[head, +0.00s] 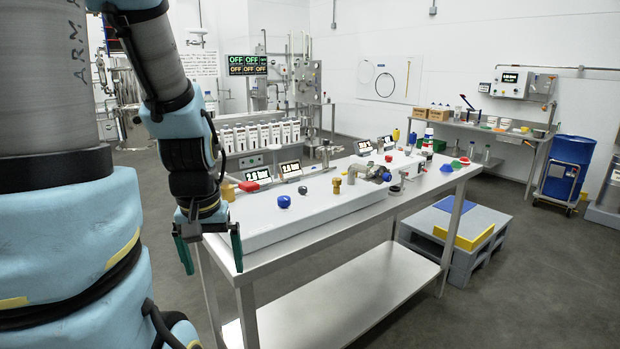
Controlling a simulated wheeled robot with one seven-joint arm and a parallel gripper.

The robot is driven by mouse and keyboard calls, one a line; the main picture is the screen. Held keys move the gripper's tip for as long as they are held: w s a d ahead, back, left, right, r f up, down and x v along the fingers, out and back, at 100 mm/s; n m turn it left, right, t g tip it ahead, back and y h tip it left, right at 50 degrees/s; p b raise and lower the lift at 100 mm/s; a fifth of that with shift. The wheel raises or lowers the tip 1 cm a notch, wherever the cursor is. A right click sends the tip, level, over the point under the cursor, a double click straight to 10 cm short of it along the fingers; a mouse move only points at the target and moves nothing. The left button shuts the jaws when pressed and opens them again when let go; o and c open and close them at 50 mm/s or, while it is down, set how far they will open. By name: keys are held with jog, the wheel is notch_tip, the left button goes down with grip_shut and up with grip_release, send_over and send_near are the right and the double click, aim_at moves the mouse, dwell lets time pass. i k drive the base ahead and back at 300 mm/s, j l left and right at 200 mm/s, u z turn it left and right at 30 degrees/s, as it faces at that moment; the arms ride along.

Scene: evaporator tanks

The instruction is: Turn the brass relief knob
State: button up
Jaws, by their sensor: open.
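Two small brass-coloured pieces are on the long raised panel (310,213) of the steel bench. One brass knob (336,186) stands near the panel's middle, left of a metal valve fitting (368,173). A rounder brass knob (228,192) sits at the panel's left end, partly beside my wrist. I cannot tell which is the relief knob. My gripper (213,262) hangs pointing down at the bench's left end, its two green fingers apart with nothing between them. It appears apart from both knobs.
Blue knobs (284,201) and red knobs (249,186) share the panel with small displays (258,174). A lower shelf (335,292) lies under the bench. A grey pallet (470,262) with a yellow block stands beyond its right side. Floor at the front right is clear.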

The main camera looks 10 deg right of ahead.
aim_at(336, 181)
jog(key=l+u, duration=0.15)
jog(key=u, duration=0.3)
jog(key=l+u, duration=0.15)
jog(key=u, duration=0.25)
jog(key=l+u, duration=0.2)
jog(key=l, duration=0.25)
jog(key=k+l+u, duration=0.2)
jog(key=l, duration=0.2)
jog(key=l+u, duration=0.2)
jog(key=l, duration=0.2)
jog(key=k+l+u, duration=0.2)
jog(key=l, duration=0.2)
